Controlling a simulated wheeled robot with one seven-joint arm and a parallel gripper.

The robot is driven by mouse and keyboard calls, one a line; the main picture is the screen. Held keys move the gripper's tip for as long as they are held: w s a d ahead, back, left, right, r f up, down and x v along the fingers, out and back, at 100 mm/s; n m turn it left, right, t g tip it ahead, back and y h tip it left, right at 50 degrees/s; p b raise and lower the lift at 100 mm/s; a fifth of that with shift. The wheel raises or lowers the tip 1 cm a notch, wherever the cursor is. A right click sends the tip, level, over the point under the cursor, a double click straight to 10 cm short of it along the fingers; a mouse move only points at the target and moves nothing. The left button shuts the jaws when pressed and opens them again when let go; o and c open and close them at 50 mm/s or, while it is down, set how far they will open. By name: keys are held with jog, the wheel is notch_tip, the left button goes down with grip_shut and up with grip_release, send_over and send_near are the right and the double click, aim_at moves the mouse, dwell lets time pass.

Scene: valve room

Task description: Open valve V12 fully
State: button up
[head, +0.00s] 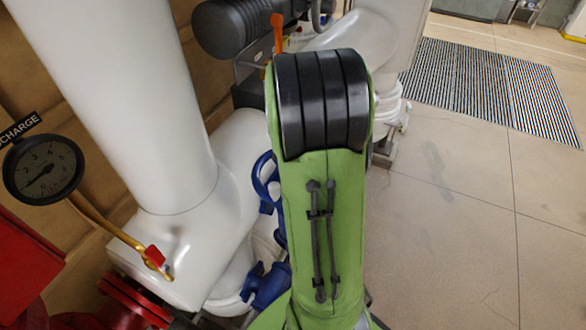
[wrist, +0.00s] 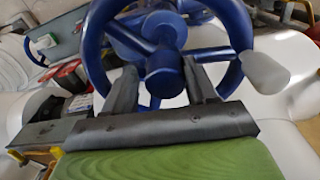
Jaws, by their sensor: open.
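A blue handwheel (wrist: 237,75) with spokes, a round hub (wrist: 164,72) and a pale grip knob (wrist: 265,72) fills the upper wrist view. My gripper (wrist: 160,68) is open, with one finger on each side of the hub and the fingers close to the wheel. I cannot tell whether they touch it. No V12 tag is readable. In the head view, a blue wheel rim (head: 262,178) shows just left of my green arm, which hides the rest of it and my gripper. I cannot tell for sure that it is the same wheel.
A smaller blue wheel (wrist: 35,50) shows at the wrist view's left. An orange lever (head: 277,32) rises behind my arm. The floor (head: 460,230) at right is clear.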

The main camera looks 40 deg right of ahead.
jog(key=r+p, duration=0.1)
jog(key=p, duration=0.1)
jog(key=r+p, duration=0.1)
jog(key=r, duration=0.1)
jog(key=a+r+p, duration=0.1)
jog(key=r+p, duration=0.1)
jog(key=shift+r+p, duration=0.25)
jog(key=shift+p, duration=0.1)
jog(key=shift+d+r, duration=0.1)
jog(key=shift+r, duration=0.15)
jog(key=shift+w+d+f, duration=0.1)
jog(key=shift+f, duration=0.1)
jog(key=m, duration=0.5)
jog(key=shift+m, duration=0.3)
jog(key=m, duration=0.4)
jog(key=shift+m+p, duration=0.3)
jog(key=shift+m, duration=0.1)
jog(key=m, duration=1)
jog(key=shift+m, duration=0.3)
jog(key=shift+f, duration=0.1)
